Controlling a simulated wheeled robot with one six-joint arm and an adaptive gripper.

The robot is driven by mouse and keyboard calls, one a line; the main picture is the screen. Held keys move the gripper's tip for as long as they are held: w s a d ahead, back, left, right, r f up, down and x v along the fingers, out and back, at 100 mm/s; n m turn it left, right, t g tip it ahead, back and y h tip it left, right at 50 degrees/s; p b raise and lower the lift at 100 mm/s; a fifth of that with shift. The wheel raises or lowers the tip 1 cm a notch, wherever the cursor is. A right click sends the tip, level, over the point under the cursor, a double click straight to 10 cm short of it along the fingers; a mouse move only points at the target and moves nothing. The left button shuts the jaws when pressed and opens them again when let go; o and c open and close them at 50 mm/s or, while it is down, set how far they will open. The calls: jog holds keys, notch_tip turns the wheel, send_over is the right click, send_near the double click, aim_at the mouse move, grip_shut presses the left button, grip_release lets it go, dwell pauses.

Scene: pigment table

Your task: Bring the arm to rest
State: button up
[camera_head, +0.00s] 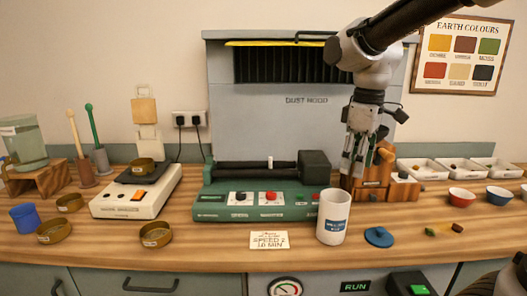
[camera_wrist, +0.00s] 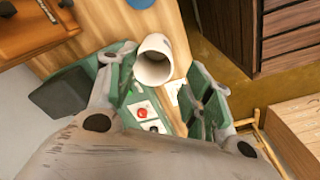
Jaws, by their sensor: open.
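My gripper (camera_head: 357,165) hangs fingers-down at the right of the bench, above and behind an upright white jar (camera_head: 333,222) with a blue label. In the wrist view my gripper (camera_wrist: 158,98) shows its two fingers spread apart with nothing held between them. The jar (camera_wrist: 153,62) shows there as an open, empty-looking mouth beyond the fingers, apart from them. My arm reaches down from the upper right in the head view. A wooden rack (camera_head: 373,190) stands just behind and right of the fingers; their exact gap to it cannot be told.
A green mill (camera_head: 255,208) with a roller stands left of the jar. A blue lid (camera_head: 379,237) lies right of it. White trays (camera_head: 425,170) and small bowls (camera_head: 462,197) fill the right side. A scale (camera_head: 135,197) and brass dishes (camera_head: 157,234) are at left. The dust hood (camera_head: 275,120) stands behind.

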jog(key=s+d+m+t, duration=0.3)
jog(key=s+d+m, duration=0.7)
jog(key=s+d, duration=0.3)
jog(key=s+f, duration=0.1)
jog(key=s, duration=0.2)
jog(key=shift+d+t, duration=0.4)
